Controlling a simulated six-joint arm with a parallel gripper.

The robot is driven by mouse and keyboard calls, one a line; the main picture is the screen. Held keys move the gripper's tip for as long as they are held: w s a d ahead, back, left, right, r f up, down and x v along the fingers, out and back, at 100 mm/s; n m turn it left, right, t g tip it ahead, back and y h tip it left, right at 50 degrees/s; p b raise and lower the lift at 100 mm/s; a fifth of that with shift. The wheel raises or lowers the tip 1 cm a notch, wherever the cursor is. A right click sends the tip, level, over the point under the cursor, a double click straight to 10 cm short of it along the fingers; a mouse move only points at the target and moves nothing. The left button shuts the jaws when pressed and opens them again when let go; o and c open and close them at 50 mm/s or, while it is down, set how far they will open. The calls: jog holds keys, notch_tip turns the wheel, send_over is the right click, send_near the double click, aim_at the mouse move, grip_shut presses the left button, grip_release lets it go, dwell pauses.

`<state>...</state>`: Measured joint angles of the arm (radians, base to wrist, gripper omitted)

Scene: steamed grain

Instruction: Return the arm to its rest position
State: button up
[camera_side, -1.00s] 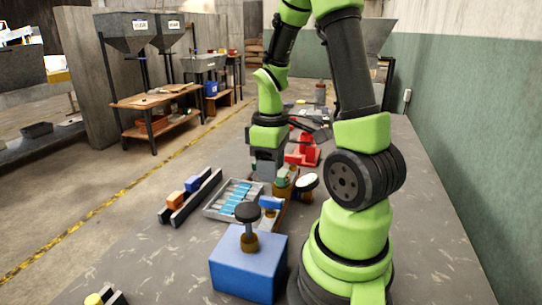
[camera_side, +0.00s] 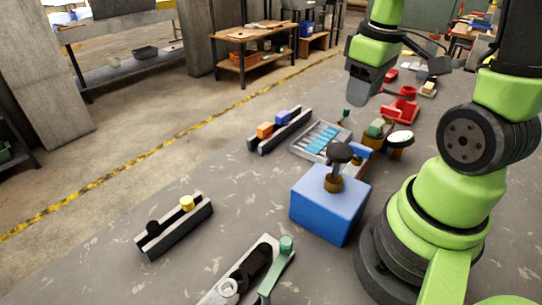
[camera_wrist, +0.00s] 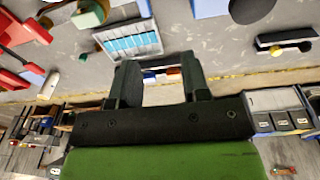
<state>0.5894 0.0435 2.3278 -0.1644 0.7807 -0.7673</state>
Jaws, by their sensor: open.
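My gripper (camera_side: 368,86) hangs above the work table, higher than the things on it and apart from them, in the side view. In the wrist view my gripper (camera_wrist: 160,72) has its two dark fingers spread, with nothing between them. A green block (camera_side: 377,127) stands in or on a brown holder below and right of the gripper, beside a round white-topped piece (camera_side: 400,139). No marker of a rest position shows.
A grey tray with blue strips (camera_side: 321,140), a blue box with a black knob (camera_side: 328,203), a red stand (camera_side: 401,106) and a rack with orange and blue blocks (camera_side: 281,130) stand around.

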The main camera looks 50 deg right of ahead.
jog(key=s+a+r+m+t+y, duration=0.1)
jog(key=a+r+t, duration=0.2)
jog(key=a+r, duration=0.2)
jog(key=s+a+r+m+t+y, duration=0.1)
jog(key=s+a+r+m+t, duration=0.1)
jog(key=a, duration=0.7)
notch_tip(320, 180, up, 3)
jog(key=shift+s+f+t, duration=0.1)
jog(key=shift+s+t, duration=0.1)
jog(key=shift+t, duration=0.3)
